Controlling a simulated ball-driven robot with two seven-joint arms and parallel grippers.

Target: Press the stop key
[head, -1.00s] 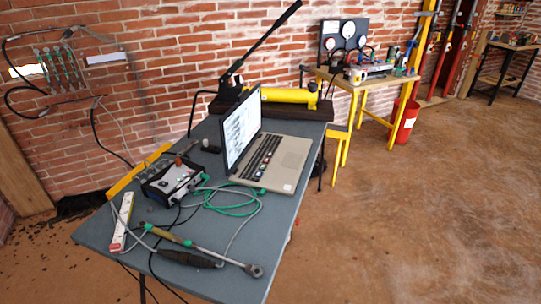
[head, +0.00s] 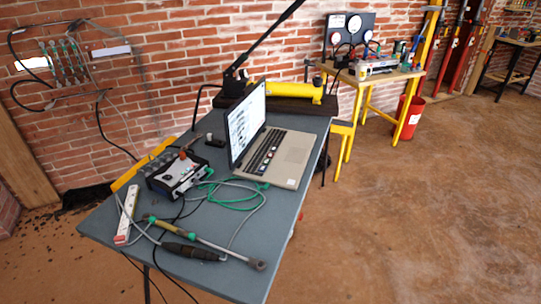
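An open laptop (head: 290,154) stands on the grey-blue table, its lit screen (head: 245,121) facing right and its keyboard showing. A small black and grey control box (head: 175,173) with knobs and plugged cables sits to the left of the laptop. A key marked stop cannot be made out on either at this size. Neither of my grippers shows in the head view.
The table (head: 222,272) also bears a white power strip (head: 126,215), a torque wrench (head: 205,242), green and grey cables, and a yellow hand pump (head: 290,92) with a long lever. A yellow-legged bench (head: 366,80) and red bucket (head: 408,118) stand behind. Brown floor at right is clear.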

